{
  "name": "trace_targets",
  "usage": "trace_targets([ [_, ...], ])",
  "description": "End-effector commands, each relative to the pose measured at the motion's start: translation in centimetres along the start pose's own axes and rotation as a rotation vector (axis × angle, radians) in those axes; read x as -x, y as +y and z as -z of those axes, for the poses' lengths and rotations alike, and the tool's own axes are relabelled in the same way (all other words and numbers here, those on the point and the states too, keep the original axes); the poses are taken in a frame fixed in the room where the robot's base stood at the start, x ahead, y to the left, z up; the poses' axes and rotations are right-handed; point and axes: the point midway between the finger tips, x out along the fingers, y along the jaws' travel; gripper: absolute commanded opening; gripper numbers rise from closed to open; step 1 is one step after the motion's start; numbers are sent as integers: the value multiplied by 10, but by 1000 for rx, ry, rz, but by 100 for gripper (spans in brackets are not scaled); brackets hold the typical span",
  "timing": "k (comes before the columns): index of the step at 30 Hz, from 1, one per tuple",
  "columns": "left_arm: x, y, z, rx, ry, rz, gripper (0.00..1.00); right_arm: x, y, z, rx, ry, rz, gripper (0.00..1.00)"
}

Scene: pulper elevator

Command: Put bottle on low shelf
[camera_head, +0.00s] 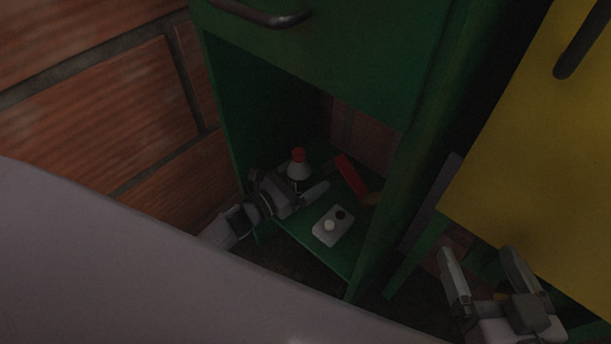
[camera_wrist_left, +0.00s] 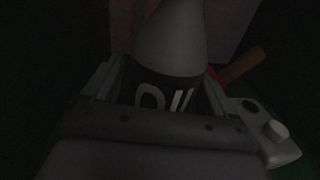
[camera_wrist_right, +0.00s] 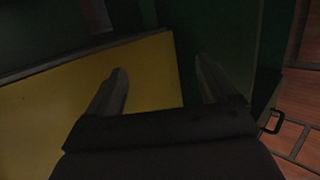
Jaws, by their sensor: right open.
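The bottle (camera_head: 299,170), grey with a red cap, is upright inside the green cabinet, at its low shelf (camera_head: 311,243). Its base is hidden, so I cannot tell whether it rests on the shelf. In the left wrist view the bottle (camera_wrist_left: 170,40) has a dark label with white letters. My left gripper (camera_head: 290,187) has its fingers on both sides of the bottle; I cannot tell whether they press on it. My right gripper (camera_head: 487,262) is open and empty, in front of the yellow cabinet; its fingers also show in the right wrist view (camera_wrist_right: 163,90).
A red object (camera_head: 352,177) and a small light box with round knobs (camera_head: 333,226) lie on the shelf beside the bottle. The cabinet's side panel (camera_head: 225,110) and the green drawer front (camera_head: 320,50) bound the opening. A yellow panel (camera_head: 545,150) stands at right.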

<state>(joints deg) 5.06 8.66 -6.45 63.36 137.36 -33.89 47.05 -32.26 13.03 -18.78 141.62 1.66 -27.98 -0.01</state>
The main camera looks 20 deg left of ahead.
Motion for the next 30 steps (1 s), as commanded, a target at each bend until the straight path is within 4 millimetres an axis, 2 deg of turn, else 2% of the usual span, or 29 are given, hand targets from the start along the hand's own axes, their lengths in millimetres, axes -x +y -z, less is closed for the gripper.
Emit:
trace_targets([
  [6, 2, 0, -4, 0, 0, 0, 86, 0, 0, 1, 0, 0, 0, 86],
  [11, 28, 0, -4, 2, 4, -1, 86, 0, -3, 6, -29, -17, 16, 86],
  [15, 58, 0, -5, 2, 3, -2, 86, -4, -6, 0, -68, -57, 30, 86],
  [21, 97, 0, -4, 1, 3, -1, 86, -10, -10, 2, -121, -76, 46, 86],
  [25, 112, 0, -4, 1, 1, -1, 86, -12, -12, 0, -136, -87, 54, 86],
  [30, 120, 0, -3, 0, 0, 0, 86, -13, -13, -2, -144, -95, 58, 86],
])
